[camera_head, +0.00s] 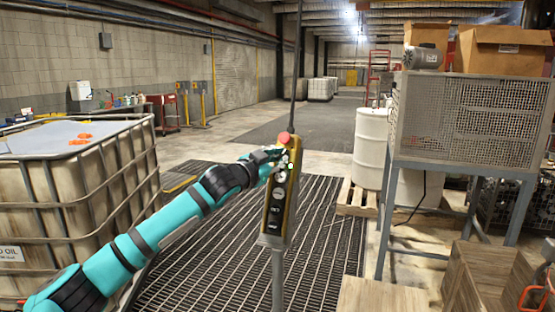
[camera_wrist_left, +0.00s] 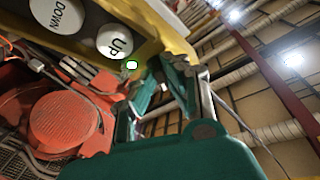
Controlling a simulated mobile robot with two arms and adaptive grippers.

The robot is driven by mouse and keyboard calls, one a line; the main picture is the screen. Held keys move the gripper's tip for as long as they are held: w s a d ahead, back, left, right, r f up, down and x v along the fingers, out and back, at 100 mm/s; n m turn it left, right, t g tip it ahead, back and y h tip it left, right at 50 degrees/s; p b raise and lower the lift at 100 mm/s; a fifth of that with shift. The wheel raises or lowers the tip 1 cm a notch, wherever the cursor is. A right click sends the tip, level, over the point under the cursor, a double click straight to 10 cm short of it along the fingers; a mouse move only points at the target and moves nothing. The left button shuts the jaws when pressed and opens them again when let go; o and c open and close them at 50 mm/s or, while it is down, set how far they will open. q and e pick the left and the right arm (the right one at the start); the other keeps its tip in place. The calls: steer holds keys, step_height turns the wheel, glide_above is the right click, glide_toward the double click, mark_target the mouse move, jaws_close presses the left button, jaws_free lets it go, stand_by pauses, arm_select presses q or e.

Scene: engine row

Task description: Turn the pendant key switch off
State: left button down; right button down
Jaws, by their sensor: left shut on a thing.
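The pendant (camera_head: 267,217) is a yellow box with a dark face, upright, with a red button (camera_head: 284,138) on top and a column of round buttons. My left gripper (camera_head: 277,155) is at its upper part, just below the red button. In the left wrist view the pendant's yellow edge (camera_wrist_left: 178,32) shows with white UP (camera_wrist_left: 115,41) and DOWN (camera_wrist_left: 57,14) buttons and a small green-lit light (camera_wrist_left: 132,65). My left gripper (camera_wrist_left: 160,88) is shut on the key switch there. The key itself is hidden by the fingers, so its angle cannot be told. My right gripper is not in view.
A caged tank (camera_head: 75,185) stands at left. A perforated metal cabinet (camera_head: 470,112) on legs and a white drum (camera_head: 370,150) stand at right. Wooden boxes (camera_head: 385,297) are at the lower right. Floor grating (camera_head: 200,265) lies around the pendant's post. A dark cable rises above it.

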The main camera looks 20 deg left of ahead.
arm_select(q)
steer(key=shift+f, duration=0.1)
steer(key=shift+d+f+n+y+b, duration=0.1)
steer(key=shift+f+n+y+b, duration=0.15)
steer(key=shift+n+b, duration=0.45)
steer(key=n+b, duration=0.1)
steer(key=n+y+b, duration=0.1)
steer(key=b, duration=0.1)
steer(key=shift+d+n+t, duration=0.2)
steer(key=shift+n+t, duration=0.1)
steer(key=shift+t, duration=0.1)
steer(key=n+y+b, duration=0.1)
steer(key=n+y, duration=0.1)
steer(key=shift+d+n, duration=0.1)
steer(key=shift+n, duration=0.2)
steer(key=n+y, duration=0.1)
steer(key=n, duration=0.2)
steer(key=shift+d+r+n+y+b, duration=0.1)
steer(key=shift+d+n+y+b, duration=0.05)
steer(key=shift+n+y+b, duration=0.2)
steer(key=shift+d+r+n+g+y, duration=0.15)
steer(key=shift+n+y, duration=0.55)
steer(key=shift+n, duration=0.7)
steer(key=shift+a+n+g+y, duration=0.15)
steer(key=shift+n+y, duration=0.55)
steer(key=shift+n, duration=0.65)
steer(key=shift+d, duration=0.1)
